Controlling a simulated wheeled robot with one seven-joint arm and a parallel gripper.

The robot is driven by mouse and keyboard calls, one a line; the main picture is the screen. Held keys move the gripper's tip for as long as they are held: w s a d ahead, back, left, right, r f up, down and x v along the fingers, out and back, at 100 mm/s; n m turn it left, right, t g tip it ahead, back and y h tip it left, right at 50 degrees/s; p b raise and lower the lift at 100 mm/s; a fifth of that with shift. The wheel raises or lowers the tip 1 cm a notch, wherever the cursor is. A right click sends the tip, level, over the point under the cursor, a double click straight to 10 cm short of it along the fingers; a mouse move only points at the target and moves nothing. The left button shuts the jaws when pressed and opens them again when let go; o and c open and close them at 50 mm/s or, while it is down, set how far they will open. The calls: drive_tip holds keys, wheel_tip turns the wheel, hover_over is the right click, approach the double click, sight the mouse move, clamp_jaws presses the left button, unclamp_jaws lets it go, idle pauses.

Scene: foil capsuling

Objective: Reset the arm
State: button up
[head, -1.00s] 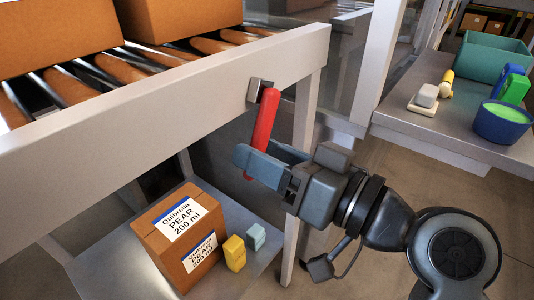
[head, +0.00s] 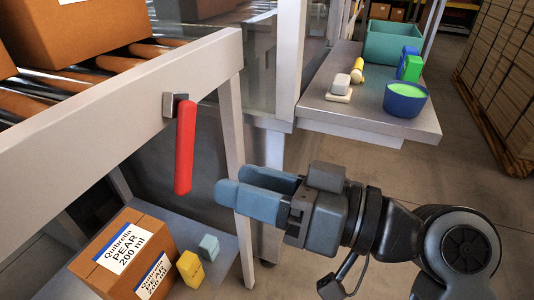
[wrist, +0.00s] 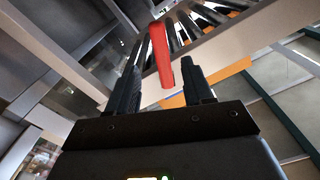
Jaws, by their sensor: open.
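My gripper (head: 248,188) is open and empty in the head view, its two blue-grey fingers pointing left. A red lever (head: 184,148) hangs down from a grey bracket (head: 173,104) on the conveyor's side rail. In the head view the fingertips are to the right of the lever's lower end, with a gap in the picture. In the wrist view the red lever (wrist: 161,55) appears ahead, between the two dark fingers (wrist: 160,78) in the picture, and nothing is gripped.
A conveyor with rollers carries cardboard boxes (head: 75,30) at upper left. Below are a Quibrella PEAR carton (head: 125,255), a yellow block (head: 190,268) and a blue-grey block (head: 209,247). A side table (head: 350,115) holds a teal bin (head: 393,43) and a blue bowl (head: 405,100).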

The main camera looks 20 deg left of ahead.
drive_tip(key=s+d+f+m+t+h, duration=0.2)
drive_tip(key=d+f+m+t+h, duration=0.5)
drive_tip(key=d+f+m+t, duration=0.65)
drive_tip(key=s+d+f+g+h, duration=0.1)
drive_tip(key=s+d+f+h, duration=0.65)
drive_tip(key=s+d, duration=0.35)
drive_tip(key=s+d+r+n+t+h, duration=0.1)
drive_tip(key=s+d+r+h, duration=0.15)
drive_tip(key=s, duration=0.45)
drive_tip(key=s+d+r+h, duration=0.1)
drive_tip(key=s+d+r, duration=0.3)
drive_tip(key=s, duration=0.3)
wheel_tip(320, 180, up, 20)
drive_tip(key=p, duration=2)
drive_tip(key=shift+w+d+f, duration=0.15)
drive_tip(key=shift+w, duration=0.25)
